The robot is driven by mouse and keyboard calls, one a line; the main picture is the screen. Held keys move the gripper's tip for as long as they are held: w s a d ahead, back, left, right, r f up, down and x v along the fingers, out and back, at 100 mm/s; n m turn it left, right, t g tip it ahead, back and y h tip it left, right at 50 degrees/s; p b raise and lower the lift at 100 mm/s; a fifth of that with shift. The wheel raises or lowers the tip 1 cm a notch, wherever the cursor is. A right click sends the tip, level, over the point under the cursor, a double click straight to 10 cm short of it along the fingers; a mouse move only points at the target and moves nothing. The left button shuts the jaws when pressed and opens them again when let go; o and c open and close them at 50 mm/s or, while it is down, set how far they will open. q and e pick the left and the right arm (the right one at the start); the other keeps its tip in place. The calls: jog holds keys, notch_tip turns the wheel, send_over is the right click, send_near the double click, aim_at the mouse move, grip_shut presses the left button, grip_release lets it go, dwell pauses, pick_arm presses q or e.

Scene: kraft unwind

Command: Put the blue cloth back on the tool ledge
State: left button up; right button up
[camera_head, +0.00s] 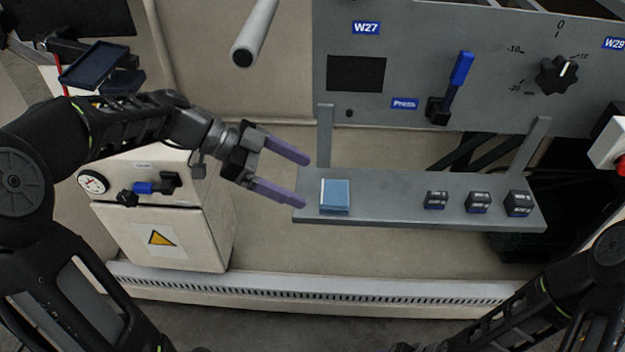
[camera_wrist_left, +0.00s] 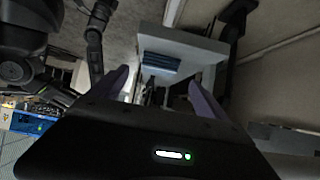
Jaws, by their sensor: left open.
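The blue cloth (camera_head: 335,196) lies folded flat on the left end of the grey tool ledge (camera_head: 385,213). My left gripper (camera_head: 307,182) is open and empty just left of the cloth, its two purple fingers pointing towards it. In the left wrist view the cloth (camera_wrist_left: 160,62) rests on the ledge (camera_wrist_left: 185,42), ahead of the open fingers (camera_wrist_left: 160,85) and apart from them. My right arm shows at the lower right of the head view, but its gripper cannot be made out.
Several small dark blocks, such as this one (camera_head: 478,202), stand on the ledge's right half. Above the ledge is a grey panel (camera_head: 410,85) with a blue-handled lever (camera_head: 458,75) and a black knob (camera_head: 557,75). A pale cabinet (camera_head: 175,225) stands below my left arm.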

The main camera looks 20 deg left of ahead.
pick_arm(q)
jog(key=p+v, duration=0.1)
jog(key=v, duration=0.5)
jog(key=shift+a+r, duration=0.15)
jog(key=shift+a, duration=0.05)
